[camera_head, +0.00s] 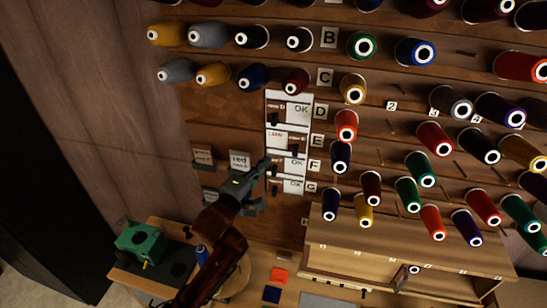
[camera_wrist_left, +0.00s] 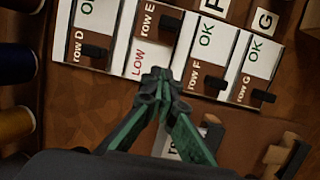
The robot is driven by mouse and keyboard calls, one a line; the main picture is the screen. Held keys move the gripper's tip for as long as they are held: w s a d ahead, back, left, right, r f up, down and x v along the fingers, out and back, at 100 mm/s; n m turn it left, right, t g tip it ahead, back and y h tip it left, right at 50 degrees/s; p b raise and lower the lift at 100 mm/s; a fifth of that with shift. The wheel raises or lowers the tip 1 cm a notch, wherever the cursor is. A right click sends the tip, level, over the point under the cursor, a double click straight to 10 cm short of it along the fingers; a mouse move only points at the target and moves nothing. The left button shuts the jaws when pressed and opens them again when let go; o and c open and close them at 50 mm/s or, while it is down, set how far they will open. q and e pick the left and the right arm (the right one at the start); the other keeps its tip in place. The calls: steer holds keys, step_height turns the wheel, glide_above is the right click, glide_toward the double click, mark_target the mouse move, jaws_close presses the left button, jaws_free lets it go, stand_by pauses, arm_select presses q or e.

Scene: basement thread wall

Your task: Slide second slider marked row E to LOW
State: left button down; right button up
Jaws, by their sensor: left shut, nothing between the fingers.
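The white slider panel (camera_head: 290,126) on the wall has several rows. In the left wrist view, the row E slider's dark knob (camera_wrist_left: 170,22) sits at the upper end of its track, beside the row E label. The red word LOW (camera_wrist_left: 138,62) shows on the row E strip. The row D knob (camera_wrist_left: 95,52), row F knob (camera_wrist_left: 215,82) and row G knob (camera_wrist_left: 263,95) sit lower, with green OK showing on their strips. My left gripper (camera_head: 264,168) is shut and empty. Its fingertips (camera_wrist_left: 160,78) are below the row E knob, apart from it, near the row F strip. My right gripper is not in view.
Thread spools (camera_head: 363,46) on pegs stick out around the panel. A small card marked red (camera_head: 239,159) is left of the panel. Below are a wooden shelf unit (camera_head: 400,262) and a bench with a green object (camera_head: 140,240).

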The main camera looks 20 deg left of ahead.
arm_select(q)
steer(key=s, duration=0.4)
steer(key=shift+s+a, duration=0.15)
steer(key=shift+a, duration=0.2)
